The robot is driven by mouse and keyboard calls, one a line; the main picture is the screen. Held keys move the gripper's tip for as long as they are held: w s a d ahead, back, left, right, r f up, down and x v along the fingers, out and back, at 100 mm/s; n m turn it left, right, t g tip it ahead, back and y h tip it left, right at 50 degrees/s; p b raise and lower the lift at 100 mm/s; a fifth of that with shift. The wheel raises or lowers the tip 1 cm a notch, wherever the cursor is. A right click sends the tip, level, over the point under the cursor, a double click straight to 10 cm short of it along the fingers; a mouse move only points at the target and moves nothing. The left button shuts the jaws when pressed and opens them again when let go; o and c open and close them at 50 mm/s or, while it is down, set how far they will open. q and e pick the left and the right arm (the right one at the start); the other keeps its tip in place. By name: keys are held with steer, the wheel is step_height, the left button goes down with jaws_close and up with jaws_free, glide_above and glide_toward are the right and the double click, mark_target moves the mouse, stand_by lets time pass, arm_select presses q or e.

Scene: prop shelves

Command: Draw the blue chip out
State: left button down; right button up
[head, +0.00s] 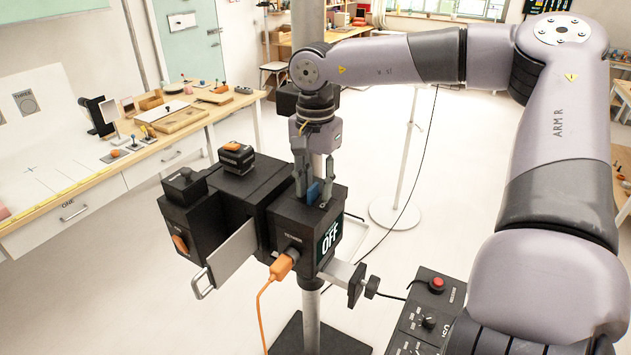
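The blue chip (313,193) stands upright in the top of a black box (290,222) whose front screen reads OFF. Its lower part is hidden in the box. My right gripper (314,183) points straight down over the box, with one finger on each side of the chip. The fingers look spread wider than the chip, with a gap on the right side; contact on the left side is hard to tell. My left gripper is not in view.
An orange plug and cable (281,266) hang from the box front. A metal plate with a handle (232,253) juts out at left. A control panel with a red button (437,284) is at lower right. A workbench (75,205) stands at left.

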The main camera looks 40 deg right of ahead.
steer(key=shift+c, duration=0.5)
jaws_close()
stand_by(0.5)
